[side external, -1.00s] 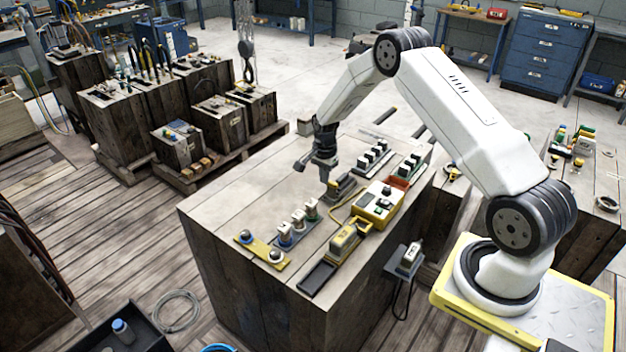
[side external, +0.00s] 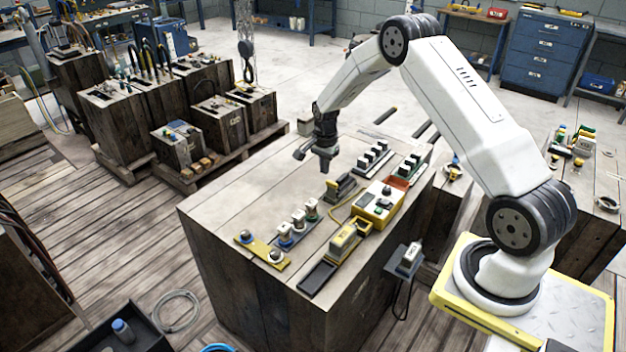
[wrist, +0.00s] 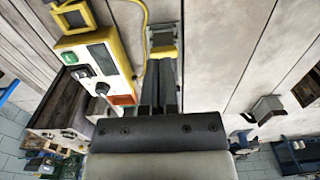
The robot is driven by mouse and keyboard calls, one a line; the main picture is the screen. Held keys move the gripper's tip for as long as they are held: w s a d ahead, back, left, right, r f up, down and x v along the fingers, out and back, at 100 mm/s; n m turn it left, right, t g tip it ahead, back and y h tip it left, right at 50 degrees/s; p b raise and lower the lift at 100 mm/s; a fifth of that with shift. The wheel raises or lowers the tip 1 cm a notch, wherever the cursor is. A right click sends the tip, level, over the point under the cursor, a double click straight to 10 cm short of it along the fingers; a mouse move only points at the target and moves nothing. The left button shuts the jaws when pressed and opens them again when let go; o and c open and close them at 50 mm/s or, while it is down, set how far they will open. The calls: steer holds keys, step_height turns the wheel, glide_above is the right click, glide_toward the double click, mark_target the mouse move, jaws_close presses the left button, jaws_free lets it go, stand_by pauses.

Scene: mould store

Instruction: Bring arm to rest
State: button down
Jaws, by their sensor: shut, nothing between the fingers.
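My gripper (side external: 324,168) hangs pointing down above the wooden block top (side external: 230,205), shut and empty. Below it and slightly to the right, a dark holder with a yellow-green part (side external: 341,187) stands on the block, apart from the fingers. In the wrist view my gripper's fingers (wrist: 159,108) point toward this yellow-topped holder (wrist: 163,50). The yellow control box (side external: 380,203) sits to the right of the holder, and it also shows in the wrist view (wrist: 93,62).
A yellow handheld unit (side external: 345,240), a yellow plate with knobs (side external: 262,250), a row of small plugs (side external: 298,222) and a black rack (side external: 372,158) stand on the block. A yellow cable runs from the control box. The block's left part is bare.

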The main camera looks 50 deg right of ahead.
steer(key=s+a+r+n+t, duration=0.1)
steer(key=s+a+r+n, duration=0.5)
steer(key=a+r+n, duration=0.45)
steer(key=s+a+r+n+t, duration=0.1)
steer(key=s+a+r+n, duration=0.1)
steer(key=s+a+n, duration=0.5)
steer(key=s+a, duration=0.3)
steer(key=s, duration=0.4)
steer(key=shift+s+a+r+t, duration=0.2)
steer(key=shift+a+t, duration=0.1)
steer(key=shift+a, duration=0.05)
steer(key=shift+n, duration=0.25)
